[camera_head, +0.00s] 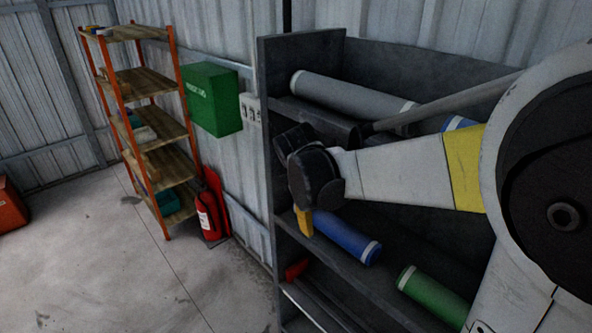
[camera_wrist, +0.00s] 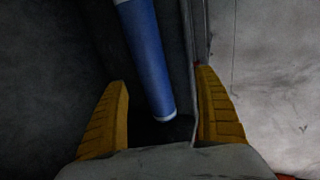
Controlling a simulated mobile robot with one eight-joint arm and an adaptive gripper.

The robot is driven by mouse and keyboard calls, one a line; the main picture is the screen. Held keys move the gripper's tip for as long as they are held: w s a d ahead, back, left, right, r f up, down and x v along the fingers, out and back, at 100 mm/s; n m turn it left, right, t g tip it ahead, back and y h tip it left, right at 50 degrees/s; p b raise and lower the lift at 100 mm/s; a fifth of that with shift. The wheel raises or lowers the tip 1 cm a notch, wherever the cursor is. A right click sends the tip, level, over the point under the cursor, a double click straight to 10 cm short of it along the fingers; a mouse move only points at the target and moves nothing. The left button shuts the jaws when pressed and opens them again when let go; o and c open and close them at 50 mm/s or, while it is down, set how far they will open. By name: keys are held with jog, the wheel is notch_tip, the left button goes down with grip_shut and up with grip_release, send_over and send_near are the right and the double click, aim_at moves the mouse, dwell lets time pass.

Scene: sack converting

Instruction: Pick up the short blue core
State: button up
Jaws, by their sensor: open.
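A blue core (camera_head: 342,238) with pale end bands lies on the middle shelf of the dark rack. My gripper (camera_head: 304,222) is at the near left end of this core, and one yellow finger shows there. In the wrist view the blue core (camera_wrist: 149,60) runs from the top edge down to a white end between my open yellow fingers (camera_wrist: 163,85). The fingers stand apart from it on both sides, with nothing between them held. My arm hides part of the rack. Another blue piece (camera_head: 459,123) shows on the upper shelf, mostly hidden behind my arm.
The dark rack (camera_head: 301,51) has side walls and shelves close around my gripper. A long grey core (camera_head: 345,97) lies on the upper shelf. A green core (camera_head: 433,294) lies right of the blue one. A red piece (camera_head: 296,270) is below. Open floor (camera_head: 110,270) is at left.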

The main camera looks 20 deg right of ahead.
aim_at(331, 222)
jog(key=shift+g+h, duration=0.3)
jog(key=x, duration=0.3)
jog(key=w+x, duration=0.1)
jog(key=x, duration=0.3)
jog(key=d+x, duration=0.1)
jog(key=x, duration=0.2)
jog(key=shift+w+d, duration=0.2)
jog(key=shift+w, duration=0.1)
jog(key=shift+r, duration=0.1)
jog(key=c, duration=1.5)
